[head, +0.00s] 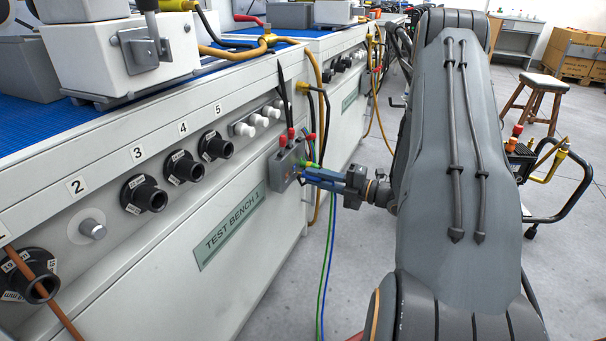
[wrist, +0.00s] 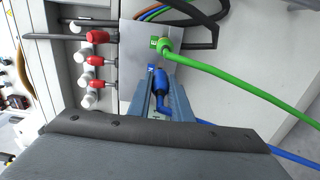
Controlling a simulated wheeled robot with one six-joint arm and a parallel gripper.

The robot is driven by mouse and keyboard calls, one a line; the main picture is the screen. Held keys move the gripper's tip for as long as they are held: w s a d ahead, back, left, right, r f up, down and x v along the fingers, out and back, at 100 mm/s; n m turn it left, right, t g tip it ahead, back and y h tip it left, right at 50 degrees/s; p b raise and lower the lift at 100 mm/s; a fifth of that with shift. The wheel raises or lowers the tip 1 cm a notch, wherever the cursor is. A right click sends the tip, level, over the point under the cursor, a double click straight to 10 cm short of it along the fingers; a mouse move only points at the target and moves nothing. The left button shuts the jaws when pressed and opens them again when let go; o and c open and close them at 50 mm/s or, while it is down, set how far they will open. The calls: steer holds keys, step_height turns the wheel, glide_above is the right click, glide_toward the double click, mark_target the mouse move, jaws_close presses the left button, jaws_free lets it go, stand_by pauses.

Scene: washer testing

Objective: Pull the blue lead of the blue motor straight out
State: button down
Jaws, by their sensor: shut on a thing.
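The blue lead's plug (wrist: 161,84) sits between the two fingers of my gripper (wrist: 162,98) in the wrist view. My gripper is shut on it, right at the grey connection box (wrist: 135,40). The blue lead (wrist: 270,153) bends out below the fingers and runs to the lower right. In the head view my gripper (head: 312,178) reaches the box (head: 284,165) on the bench front, and the blue lead (head: 327,270) hangs toward the floor. The fingers hide how deep the plug sits. I cannot make out a blue motor.
A green lead's plug (wrist: 160,44) sits in the box close beside the blue one, its cable crossing to the right. Red plugs (wrist: 97,60) are at the box's left. Bench sockets (head: 143,195) line the panel. Open floor (head: 270,310) lies below.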

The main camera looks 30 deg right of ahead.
steer(key=shift+s+d, duration=0.2)
steer(key=shift+s+d, duration=0.2)
steer(key=shift+s, duration=0.05)
steer(key=shift+s+d+p, duration=0.25)
steer(key=shift+s+p, duration=0.1)
steer(key=shift+s, duration=0.05)
stand_by(0.3)
